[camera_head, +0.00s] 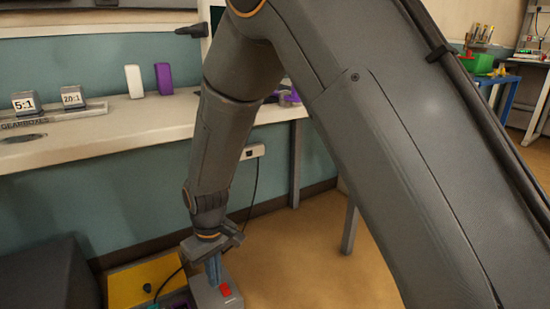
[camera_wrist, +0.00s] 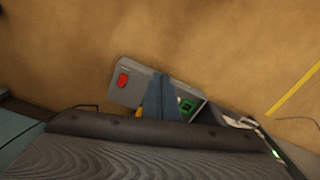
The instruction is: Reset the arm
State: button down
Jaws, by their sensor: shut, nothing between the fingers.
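My arm (camera_head: 400,150) bends down across the head view from the upper right. My gripper (camera_head: 213,270) points down at its end, low in the picture, in front of the long shelf and below its top. It also shows in the wrist view (camera_wrist: 161,92), where its blue-grey fingers are together with nothing between them. A grey box with a red switch (camera_head: 204,298) is just below or behind the fingertips. The same box shows in the wrist view (camera_wrist: 142,88), partly covered by the fingers. I cannot tell whether the fingers touch it.
The white shelf (camera_head: 130,118) carries a 5:1 block (camera_head: 25,102), a 20:1 block (camera_head: 73,97), a white box (camera_head: 133,81) and a purple box (camera_head: 164,78). A yellow panel with a black knob (camera_head: 128,288) is left of the gripper. Tan floor (camera_head: 285,260) is clear to the right.

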jog(key=s+d+r+m+y, duration=0.1)
jog(key=s+d+r+m, duration=0.1)
jog(key=s+d+r, duration=0.65)
jog(key=s+d+r+m, duration=0.2)
jog(key=s+d+r, duration=0.4)
jog(key=s+r, duration=0.5)
jog(key=d+r+m+p, duration=0.3)
jog(key=d+r+p, duration=0.7)
jog(key=p, duration=0.7)
jog(key=s+d+r+m+h+p, duration=0.1)
jog(key=d+r+m+p, duration=0.1)
jog(key=d+r+p, duration=0.8)
jog(key=shift+r+m+h+p, duration=0.3)
jog(key=shift+r+m+p, duration=0.1)
jog(key=shift+r+p, duration=2.7)
jog(key=shift+s+d+f+p, duration=0.1)
jog(key=shift+f+p, duration=0.3)
jog(key=shift+f, duration=0.05)
